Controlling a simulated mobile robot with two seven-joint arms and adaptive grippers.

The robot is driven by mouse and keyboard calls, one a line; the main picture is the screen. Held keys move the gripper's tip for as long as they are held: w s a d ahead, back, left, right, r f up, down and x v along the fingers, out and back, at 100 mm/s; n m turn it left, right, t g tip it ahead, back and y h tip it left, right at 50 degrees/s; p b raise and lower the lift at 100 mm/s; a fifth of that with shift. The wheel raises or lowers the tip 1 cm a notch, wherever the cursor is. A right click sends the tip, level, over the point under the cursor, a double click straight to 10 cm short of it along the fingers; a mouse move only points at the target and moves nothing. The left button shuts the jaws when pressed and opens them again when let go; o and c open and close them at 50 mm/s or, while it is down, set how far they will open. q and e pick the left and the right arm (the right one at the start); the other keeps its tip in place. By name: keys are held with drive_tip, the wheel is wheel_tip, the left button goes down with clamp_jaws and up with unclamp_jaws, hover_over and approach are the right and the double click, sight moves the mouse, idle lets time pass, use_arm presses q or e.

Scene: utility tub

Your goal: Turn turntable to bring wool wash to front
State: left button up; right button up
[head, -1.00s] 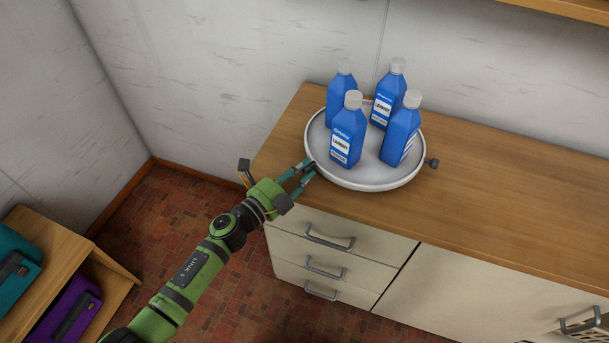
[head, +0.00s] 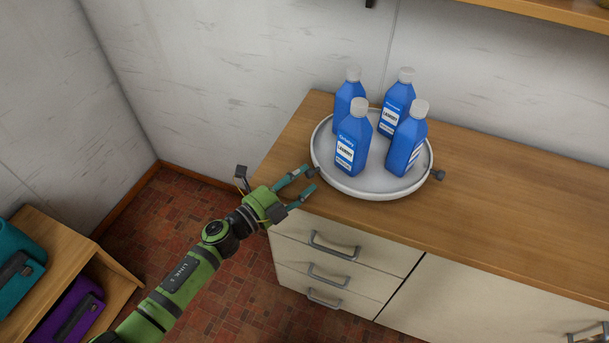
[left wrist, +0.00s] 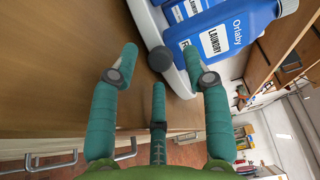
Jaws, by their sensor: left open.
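A round white turntable (head: 375,188) stands on the wooden counter and carries several blue bottles with grey-white caps. The front bottle (head: 352,143) has a label reading "Orlaby" and "LAUNDRY"; it also shows in the left wrist view (left wrist: 240,35). The right bottle (head: 408,140) has its label turned partly away. I cannot read which bottle is wool wash. A dark knob (head: 312,174) on the turntable's left rim also shows in the left wrist view (left wrist: 160,59). My left gripper (head: 311,178) is open, its fingers on either side of that knob. My right gripper is not in view.
A second dark knob (head: 438,175) is on the turntable's right rim. The counter (head: 510,200) is clear to the right. Drawers with grey handles (head: 335,248) are below its front edge. A low shelf (head: 60,265) with teal and purple cases stands at lower left.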

use_arm(q)
drive_tip(key=v, duration=1)
